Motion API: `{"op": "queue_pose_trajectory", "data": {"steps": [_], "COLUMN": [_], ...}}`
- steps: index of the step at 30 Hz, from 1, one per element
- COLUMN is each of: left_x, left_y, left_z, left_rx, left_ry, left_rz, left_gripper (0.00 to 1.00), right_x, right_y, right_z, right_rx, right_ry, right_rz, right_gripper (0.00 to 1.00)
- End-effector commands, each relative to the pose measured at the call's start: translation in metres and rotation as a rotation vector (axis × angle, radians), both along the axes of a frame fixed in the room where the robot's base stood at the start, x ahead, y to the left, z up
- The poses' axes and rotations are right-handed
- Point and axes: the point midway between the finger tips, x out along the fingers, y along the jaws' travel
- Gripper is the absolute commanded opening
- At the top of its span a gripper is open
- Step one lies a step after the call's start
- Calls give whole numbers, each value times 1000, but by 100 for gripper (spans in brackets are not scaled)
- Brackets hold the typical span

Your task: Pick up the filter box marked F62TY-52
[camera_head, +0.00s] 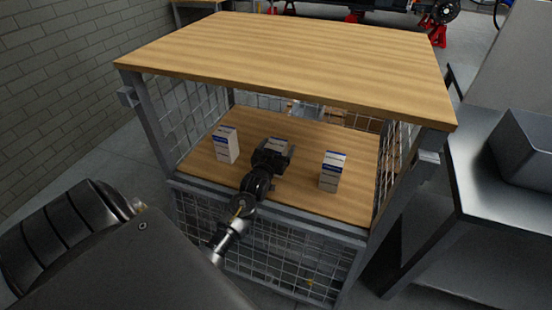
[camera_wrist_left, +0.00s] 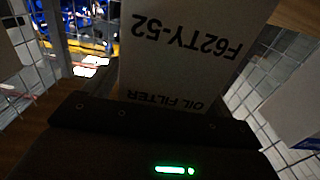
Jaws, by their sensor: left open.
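The filter box marked F62TY-52 (camera_wrist_left: 185,62) fills the upper middle of the left wrist view, its lettering upside down, with OIL FILTER also readable. In the head view it appears to be the middle white-and-blue box (camera_head: 279,144) on the shelf, mostly hidden behind my gripper. My left gripper (camera_head: 273,154) is open and reaches into the shelf, right at this box. The dark gripper body (camera_wrist_left: 150,135) crosses the bottom of the wrist view. I cannot tell whether the fingers touch the box. My right gripper is not in view.
Similar boxes stand to the left (camera_head: 226,145) and right (camera_head: 333,171) on the wooden lower shelf (camera_head: 295,192). The wooden top (camera_head: 290,52) lies above, with wire mesh sides (camera_head: 187,120). A metal bench (camera_head: 500,200) stands to the right.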

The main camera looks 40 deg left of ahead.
Motion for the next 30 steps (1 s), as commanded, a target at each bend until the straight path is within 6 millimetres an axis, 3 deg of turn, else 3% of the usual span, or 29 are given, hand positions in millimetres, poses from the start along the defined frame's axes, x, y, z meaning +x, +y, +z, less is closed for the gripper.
{"op": "queue_pose_trajectory", "data": {"steps": [9, 23, 30], "left_x": [5, 5, 5], "left_y": [2, 1, 2], "left_z": [0, 0, 2], "left_rx": [0, 0, 1], "left_ry": [0, 0, -3], "left_rz": [-1, -1, -1], "left_gripper": [83, 23, 22], "right_x": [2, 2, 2], "right_y": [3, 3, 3], "right_z": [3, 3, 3], "right_rx": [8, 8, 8], "right_ry": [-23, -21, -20], "right_rz": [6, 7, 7], "right_gripper": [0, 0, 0]}}
